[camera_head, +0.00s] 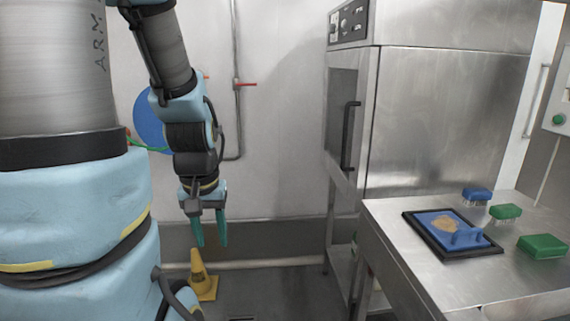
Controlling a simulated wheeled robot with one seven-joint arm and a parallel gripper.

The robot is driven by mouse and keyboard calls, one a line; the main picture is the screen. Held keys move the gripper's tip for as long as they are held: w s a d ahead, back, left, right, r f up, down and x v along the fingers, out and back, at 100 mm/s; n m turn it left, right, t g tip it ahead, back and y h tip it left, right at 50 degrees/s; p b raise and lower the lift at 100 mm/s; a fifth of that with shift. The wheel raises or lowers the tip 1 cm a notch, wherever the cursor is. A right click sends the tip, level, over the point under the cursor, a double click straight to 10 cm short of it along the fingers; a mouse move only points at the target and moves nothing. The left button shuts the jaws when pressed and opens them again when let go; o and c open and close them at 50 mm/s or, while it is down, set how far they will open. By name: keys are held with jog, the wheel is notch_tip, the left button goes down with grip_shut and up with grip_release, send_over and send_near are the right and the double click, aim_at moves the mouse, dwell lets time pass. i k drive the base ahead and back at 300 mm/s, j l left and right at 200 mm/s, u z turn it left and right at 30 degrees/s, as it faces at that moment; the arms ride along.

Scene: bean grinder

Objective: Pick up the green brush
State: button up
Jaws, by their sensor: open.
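Two green blocks lie on the steel table at the right. The smaller green one (505,211) shows pale bristles below it and looks like a brush. The larger green block (543,246) is nearer, by the right edge, and I cannot tell if it has bristles. My gripper (210,242) hangs at the left of the picture with its teal fingers pointing down. It is open and empty, far to the left of the table and apart from both green things.
The steel table (405,277) also holds a blue brush (477,194) and a black-rimmed tray (437,251) with a tan heap and a blue object. A large steel machine (445,120) stands behind. A yellow cone (200,279) stands on the floor below my gripper.

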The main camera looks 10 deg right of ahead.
aim_at(505, 214)
jog(key=z, duration=2.4)
